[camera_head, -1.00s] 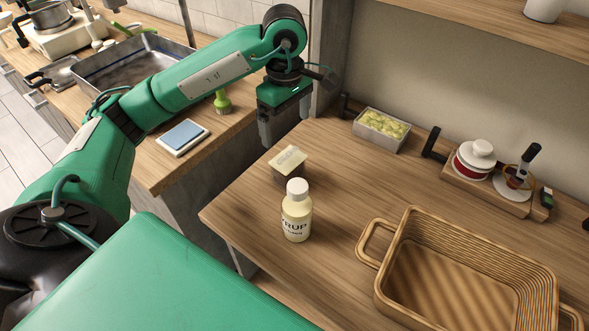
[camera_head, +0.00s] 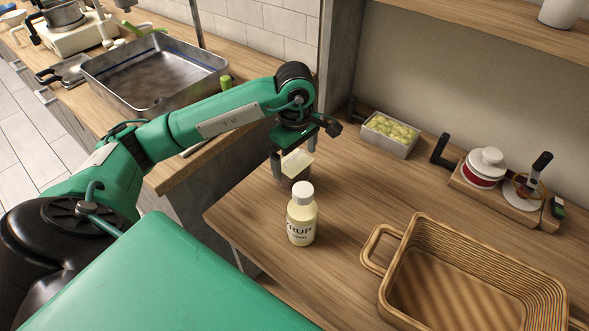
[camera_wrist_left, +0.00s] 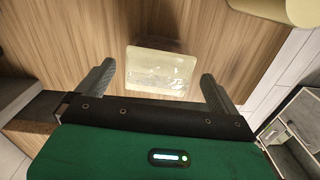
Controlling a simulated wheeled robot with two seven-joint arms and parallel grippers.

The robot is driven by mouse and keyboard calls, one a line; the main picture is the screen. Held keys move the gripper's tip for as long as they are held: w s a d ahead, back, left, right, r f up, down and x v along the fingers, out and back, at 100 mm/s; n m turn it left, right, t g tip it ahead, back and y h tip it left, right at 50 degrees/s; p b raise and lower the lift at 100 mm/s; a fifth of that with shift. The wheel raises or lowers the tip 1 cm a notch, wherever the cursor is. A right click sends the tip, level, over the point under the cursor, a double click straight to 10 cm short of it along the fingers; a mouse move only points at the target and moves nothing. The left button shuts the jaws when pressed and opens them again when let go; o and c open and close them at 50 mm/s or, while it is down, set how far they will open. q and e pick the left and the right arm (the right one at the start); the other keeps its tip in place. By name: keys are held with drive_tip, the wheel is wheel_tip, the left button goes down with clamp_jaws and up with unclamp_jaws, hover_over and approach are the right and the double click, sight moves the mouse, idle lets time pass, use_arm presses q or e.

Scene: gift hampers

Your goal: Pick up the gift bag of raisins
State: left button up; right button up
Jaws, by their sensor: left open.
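A small pack with a pale cream top and a dark brown lower part, which I take as the gift bag of raisins (camera_head: 298,162), stands near the left end of the wooden counter. Its print is too small to read. My left gripper (camera_head: 292,157) is open and right over it, partly hiding it in the head view. In the left wrist view the pale top of the bag (camera_wrist_left: 160,70) lies between the two spread fingers of the gripper (camera_wrist_left: 157,74), with gaps at both sides. My right gripper is not in view.
A syrup bottle (camera_head: 302,214) with a white cap stands close in front of the bag. A wicker basket (camera_head: 374,262) is at the right front. A box of yellowish-green pieces (camera_head: 391,134) and a wooden rack (camera_head: 505,202) with jars stand along the wall.

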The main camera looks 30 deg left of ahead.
use_arm(q)
wheel_tip(320, 180, down, 4)
drive_tip(key=shift+w+a+f+p, duration=0.1)
drive_tip(key=shift+a+f+p, duration=0.1)
drive_tip(key=shift+p, duration=0.35)
drive_tip(key=shift+c, duration=0.7)
drive_tip(key=c, duration=1)
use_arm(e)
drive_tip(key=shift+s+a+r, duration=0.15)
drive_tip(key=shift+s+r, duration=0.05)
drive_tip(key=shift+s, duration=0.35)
